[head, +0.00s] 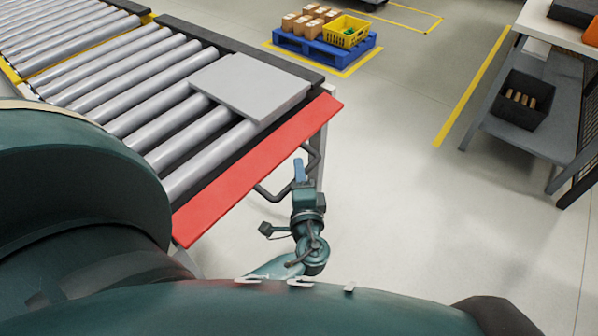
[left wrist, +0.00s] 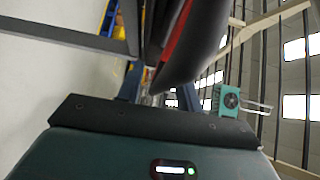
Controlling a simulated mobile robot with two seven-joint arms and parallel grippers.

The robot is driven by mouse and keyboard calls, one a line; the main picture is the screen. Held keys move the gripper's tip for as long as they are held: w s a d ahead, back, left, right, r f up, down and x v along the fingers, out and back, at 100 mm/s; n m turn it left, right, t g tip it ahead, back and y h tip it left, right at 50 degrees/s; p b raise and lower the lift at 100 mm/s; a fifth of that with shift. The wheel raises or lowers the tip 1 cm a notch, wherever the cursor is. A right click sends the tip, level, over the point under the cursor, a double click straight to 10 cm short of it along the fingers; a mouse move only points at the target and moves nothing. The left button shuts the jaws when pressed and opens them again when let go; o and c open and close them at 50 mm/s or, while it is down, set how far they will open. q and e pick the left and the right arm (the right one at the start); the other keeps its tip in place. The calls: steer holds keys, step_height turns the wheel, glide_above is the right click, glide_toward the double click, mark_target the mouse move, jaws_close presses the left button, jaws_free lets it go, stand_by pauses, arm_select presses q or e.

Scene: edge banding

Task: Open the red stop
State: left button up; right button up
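The red stop (head: 258,165) is a long flat red bar along the end of the roller conveyor. A dark bent handle (head: 317,160) sticks out below its outer edge. My left gripper (head: 299,170) is at this handle, just outside the stop, with its fingers pointing away from me. In the left wrist view its two fingers (left wrist: 158,92) stand apart. A large dark curved part with a red strip (left wrist: 176,32) lies close ahead of them. I cannot tell whether the handle is between the fingers. My right gripper is not in view.
A grey panel (head: 250,86) lies on the rollers (head: 150,85) beside the stop. A blue pallet (head: 326,50) with boxes and a yellow crate (head: 346,31) stands beyond. A shelf table (head: 540,130) is at the right. The floor between is clear.

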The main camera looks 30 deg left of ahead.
arm_select(q)
steer(key=shift+c, duration=0.4)
jaws_close()
steer(key=r, duration=0.1)
steer(key=r+p, duration=0.1)
steer(key=r, duration=0.1)
steer(key=r+p, duration=0.1)
steer(key=r, duration=0.1)
steer(key=shift+a, duration=0.25)
steer(key=shift+o, duration=0.4)
jaws_free()
steer(key=shift+f, duration=0.1)
